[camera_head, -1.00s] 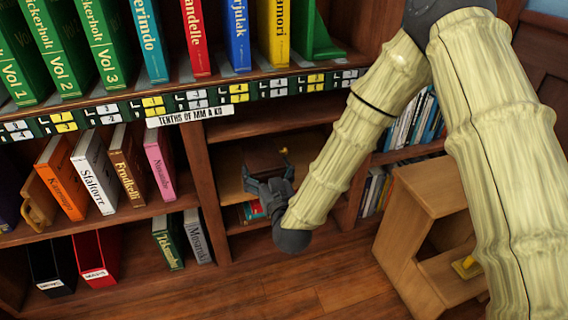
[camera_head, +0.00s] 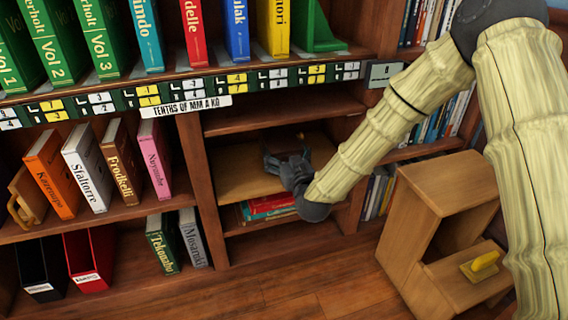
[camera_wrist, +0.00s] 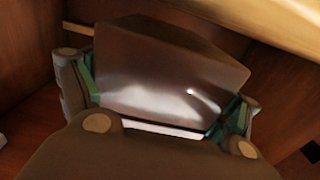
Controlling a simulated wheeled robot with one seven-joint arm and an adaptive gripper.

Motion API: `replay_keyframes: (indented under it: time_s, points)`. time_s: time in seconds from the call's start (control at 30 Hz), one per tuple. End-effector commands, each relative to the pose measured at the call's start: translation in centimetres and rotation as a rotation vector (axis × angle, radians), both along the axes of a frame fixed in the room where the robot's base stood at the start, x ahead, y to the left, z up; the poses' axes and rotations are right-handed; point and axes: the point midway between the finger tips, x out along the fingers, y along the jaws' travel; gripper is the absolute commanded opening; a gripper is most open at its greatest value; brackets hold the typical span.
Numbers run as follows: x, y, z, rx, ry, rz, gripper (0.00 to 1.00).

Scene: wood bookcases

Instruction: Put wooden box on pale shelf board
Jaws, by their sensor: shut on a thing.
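The wooden box (camera_wrist: 165,75) is dark brown and smooth, and fills the middle of the wrist view, tilted, between the two fingers. My gripper (camera_wrist: 163,95) is shut on it. In the head view my gripper (camera_head: 285,168) reaches into the middle compartment of the bookcase, and the box is a small dark shape there, partly hidden by the gripper. The pale shelf board (camera_head: 237,172) is the light wood floor of that compartment, below and left of the gripper. I cannot tell whether the box touches it.
A dark upright (camera_head: 203,190) bounds the compartment on the left, with a shelf (camera_head: 270,112) above. A wooden step stool (camera_head: 415,215) with a yellow object (camera_head: 480,266) stands right. The board's left part is clear.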

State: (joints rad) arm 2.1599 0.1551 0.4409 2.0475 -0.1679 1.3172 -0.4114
Motion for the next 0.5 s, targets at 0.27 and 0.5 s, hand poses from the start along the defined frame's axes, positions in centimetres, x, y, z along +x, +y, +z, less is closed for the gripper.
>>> replay_keyframes:
  time_s: [0.27, 0.5]
  points:
    - [0.0, 0.0, -2.2, 0.001, -0.004, -0.001, 0.41]
    - [0.0, 0.0, -2.2, 0.000, -0.003, 0.000, 0.41]
